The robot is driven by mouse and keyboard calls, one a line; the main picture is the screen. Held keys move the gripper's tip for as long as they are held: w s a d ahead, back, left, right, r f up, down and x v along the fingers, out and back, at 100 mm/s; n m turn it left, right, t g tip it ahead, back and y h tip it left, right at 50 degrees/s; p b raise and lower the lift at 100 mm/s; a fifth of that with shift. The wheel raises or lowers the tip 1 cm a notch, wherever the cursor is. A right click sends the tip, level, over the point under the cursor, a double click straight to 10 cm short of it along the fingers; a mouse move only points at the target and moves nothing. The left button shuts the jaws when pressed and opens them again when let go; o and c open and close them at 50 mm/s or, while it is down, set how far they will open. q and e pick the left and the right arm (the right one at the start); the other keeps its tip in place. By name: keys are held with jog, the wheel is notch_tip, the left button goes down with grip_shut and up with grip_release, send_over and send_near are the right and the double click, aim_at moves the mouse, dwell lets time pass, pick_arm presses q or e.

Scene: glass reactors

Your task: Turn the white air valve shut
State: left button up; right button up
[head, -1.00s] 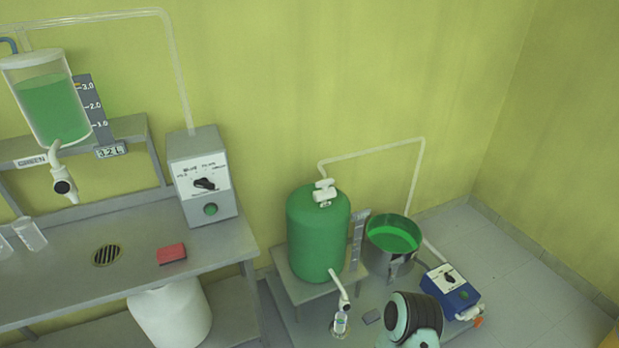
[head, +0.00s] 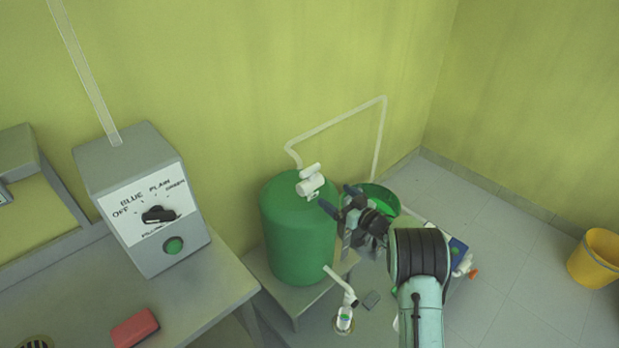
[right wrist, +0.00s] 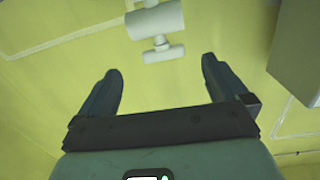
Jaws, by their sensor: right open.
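The white air valve (head: 310,182) sits on top of the green tank (head: 292,235), where a clear pipe joins it. In the right wrist view the white valve (right wrist: 155,20) is at the top, with its small T-shaped handle (right wrist: 164,54) pointing towards the space between my fingers. My right gripper (head: 343,217) is open and empty, just right of the valve and apart from it in the head view. Its two fingers also show spread in the right wrist view (right wrist: 160,68). My left gripper is not in view.
A grey control box (head: 140,205) with a black knob and green button stands on the bench at left, near a red sponge (head: 134,327). A yellow bucket (head: 597,258) stands at far right.

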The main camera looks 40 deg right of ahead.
aim_at(313, 170)
jog(key=shift+n+t+y, duration=0.3)
jog(key=shift+n+y, duration=0.2)
jog(key=shift+n, duration=0.1)
jog(key=w+r, duration=0.1)
jog(key=w, duration=0.3)
jog(key=w+r, duration=0.1)
jog(key=w, duration=0.4)
jog(key=w+r, duration=0.1)
jog(key=w, duration=0.3)
jog(key=shift+w+a+r, duration=0.15)
jog(key=shift+a, duration=0.05)
jog(key=c, duration=0.7)
